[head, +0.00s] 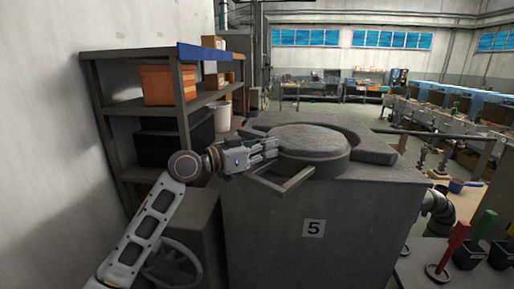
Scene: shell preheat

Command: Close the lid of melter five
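Melter five (313,253) is a large grey block with a "5" plate on its front. Its lid (308,143) is a thick round grey disc that appears to lie flat on the top. An angular bar handle (283,184) sticks out from the lid's front left, over the block's front edge. My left gripper (270,149) is at the lid's left edge, above and behind the handle. Its fingertips are at or very near the lid's side; I cannot tell whether they touch. Whether the fingers are parted is unclear. My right gripper is out of view.
A shelf (135,53) with an orange box (168,84) stands left, close behind my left arm. A handwheel (172,264) is below that arm. A pipe (437,211) and a table with black holders (468,254) are at right. A raised curved rim (352,131) lies behind the lid.

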